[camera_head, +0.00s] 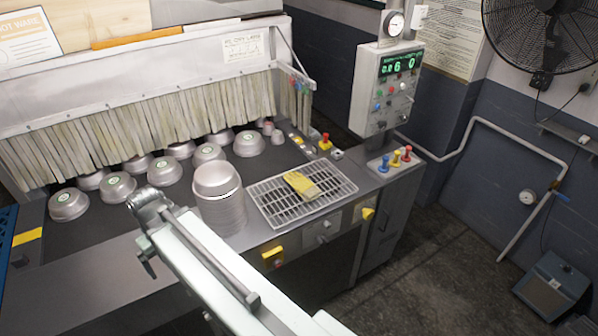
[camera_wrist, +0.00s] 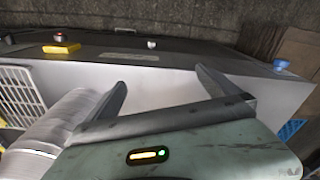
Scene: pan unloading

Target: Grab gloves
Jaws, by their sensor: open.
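Yellow gloves (camera_head: 301,186) lie on a metal wire rack (camera_head: 268,204) at the right part of the machine's front ledge in the head view.
The pan stack (camera_head: 219,205) stands just left of the rack; it also shows close beside my left finger in the wrist view (camera_wrist: 62,118). Several pans sit on the dark belt before a strip curtain (camera_head: 130,135). A control box (camera_head: 391,85) rises behind the rack.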

